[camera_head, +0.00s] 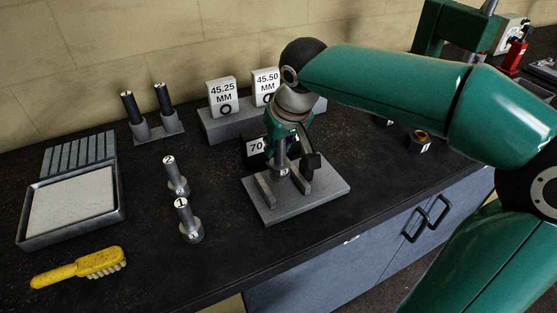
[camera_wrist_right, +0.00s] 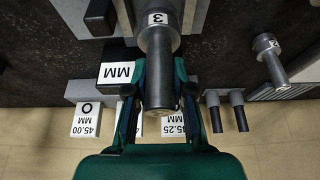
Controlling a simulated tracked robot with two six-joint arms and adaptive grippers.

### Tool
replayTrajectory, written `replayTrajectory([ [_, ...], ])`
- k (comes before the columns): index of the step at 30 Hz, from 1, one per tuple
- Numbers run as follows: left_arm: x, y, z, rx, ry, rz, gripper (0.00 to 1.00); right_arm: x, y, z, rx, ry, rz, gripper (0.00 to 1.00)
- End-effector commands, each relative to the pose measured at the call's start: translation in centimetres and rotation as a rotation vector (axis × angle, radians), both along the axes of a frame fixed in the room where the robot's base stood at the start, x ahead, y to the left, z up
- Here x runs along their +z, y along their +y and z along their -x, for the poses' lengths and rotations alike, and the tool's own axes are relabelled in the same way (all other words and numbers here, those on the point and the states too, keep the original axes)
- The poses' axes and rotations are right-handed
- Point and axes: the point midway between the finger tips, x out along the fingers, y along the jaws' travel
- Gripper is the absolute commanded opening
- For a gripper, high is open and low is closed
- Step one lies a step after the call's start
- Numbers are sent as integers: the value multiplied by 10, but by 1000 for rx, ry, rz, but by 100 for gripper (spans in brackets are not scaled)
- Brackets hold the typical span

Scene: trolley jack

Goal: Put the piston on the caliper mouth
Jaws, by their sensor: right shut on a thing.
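My right gripper (camera_head: 285,138) points down and is shut on the stem of a grey piston (camera_head: 282,172) marked 3. In the right wrist view the piston (camera_wrist_right: 160,45) stands out between the fingers of my right gripper (camera_wrist_right: 160,88), its wide end away from the palm. The piston's wide end is over or on a grey fixture plate (camera_head: 322,194), between two raised grey bars. I cannot tell whether it touches the plate. No caliper mouth can be clearly made out; the gripper and piston hide part of the fixture. My left gripper is not in view.
Pistons marked 2 (camera_head: 176,178) and 1 (camera_head: 188,222) stand to the left. A block with size cards (camera_head: 222,97) and two dark rods (camera_head: 163,98) stand behind. A tray (camera_head: 70,205) and yellow brush (camera_head: 85,267) lie left. A dark, yellow-ringed part (camera_head: 420,141) stands right.

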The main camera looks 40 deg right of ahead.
Motion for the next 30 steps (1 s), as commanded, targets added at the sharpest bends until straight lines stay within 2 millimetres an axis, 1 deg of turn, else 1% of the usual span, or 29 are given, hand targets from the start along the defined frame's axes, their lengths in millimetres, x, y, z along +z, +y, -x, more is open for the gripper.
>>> replayTrajectory([
  [4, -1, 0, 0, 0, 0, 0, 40, -9, 0, 0, 1, -1, 1, 0],
  [9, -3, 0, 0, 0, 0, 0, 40, -32, 0, 0, 1, 1, 1, 0],
  [12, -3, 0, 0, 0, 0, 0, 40, -40, 1, -1, 1, 0, 0, 0],
  [20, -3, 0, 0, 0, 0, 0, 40, -41, 1, -1, 2, -3, 1, 0],
  [23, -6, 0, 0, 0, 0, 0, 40, -44, 1, -1, 2, -2, 0, 0],
  [24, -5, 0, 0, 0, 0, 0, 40, -44, 1, -1, 3, 0, 0, 28],
  [26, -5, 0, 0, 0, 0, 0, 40, -43, 1, -1, 3, 0, 0, 38],
  [27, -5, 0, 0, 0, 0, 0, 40, -43, 1, -1, 3, 0, 0, 45],
  [28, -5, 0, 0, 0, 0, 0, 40, -43, 1, -1, 3, 0, 0, 48],
  [30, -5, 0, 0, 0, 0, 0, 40, -43, 1, -1, 3, 0, 0, 48],
])
